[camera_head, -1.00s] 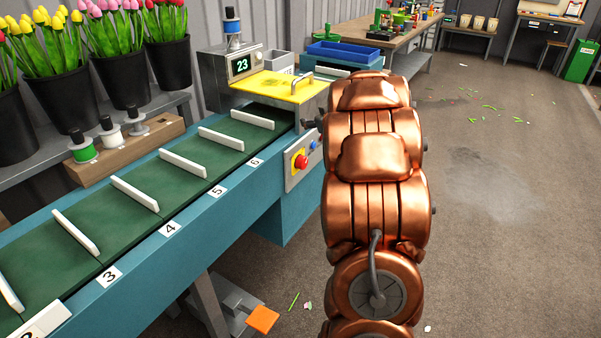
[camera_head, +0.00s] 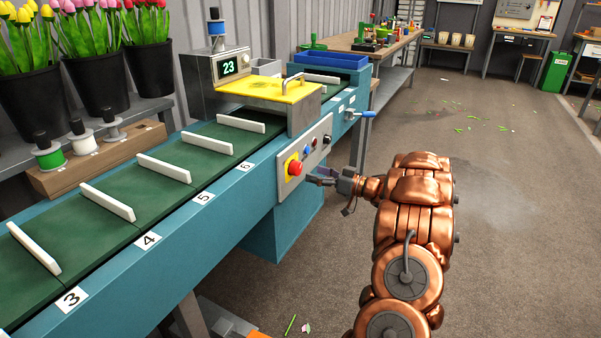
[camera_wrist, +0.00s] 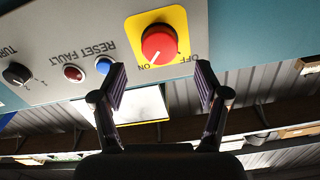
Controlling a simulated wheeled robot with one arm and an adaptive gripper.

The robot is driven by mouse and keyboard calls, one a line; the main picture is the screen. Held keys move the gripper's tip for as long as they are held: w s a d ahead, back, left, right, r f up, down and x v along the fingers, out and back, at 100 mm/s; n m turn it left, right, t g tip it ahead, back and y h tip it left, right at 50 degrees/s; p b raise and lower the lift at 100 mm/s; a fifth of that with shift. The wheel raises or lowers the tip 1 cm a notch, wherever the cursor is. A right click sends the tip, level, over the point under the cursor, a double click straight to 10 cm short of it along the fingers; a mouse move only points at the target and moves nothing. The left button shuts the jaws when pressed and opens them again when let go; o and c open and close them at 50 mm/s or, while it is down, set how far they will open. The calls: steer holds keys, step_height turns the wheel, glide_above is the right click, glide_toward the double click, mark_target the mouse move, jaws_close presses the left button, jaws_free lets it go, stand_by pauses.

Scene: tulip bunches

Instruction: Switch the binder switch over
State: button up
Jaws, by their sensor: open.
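The red rotary knob (camera_head: 295,168) sits on a yellow plate on the grey control panel (camera_head: 287,190) at the machine's side. In the wrist view, the red knob (camera_wrist: 159,44) has ON and OFF lettering beside it, seen upside down. A pale mark on the knob lies on the side toward ON. My gripper (camera_head: 322,178) is just right of the knob in the head view. In the wrist view, my gripper (camera_wrist: 160,86) is open, with its two fingers spread below the knob, one to each side. Nothing is between the fingers, and I see no contact with the knob.
A blue button (camera_wrist: 103,65), a red lamp (camera_wrist: 73,73) and a black knob (camera_wrist: 16,74) share the panel. The conveyor (camera_head: 150,232) with white dividers runs left, under a yellow cover (camera_head: 270,88). A blue-handled lever (camera_head: 362,114) juts out behind.

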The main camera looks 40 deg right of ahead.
mark_target(299, 169)
steer(key=shift+b+x, duration=0.45)
steer(key=shift+x, duration=2.55)
steer(key=shift+c, duration=0.4)
steer(key=c, duration=1.1)
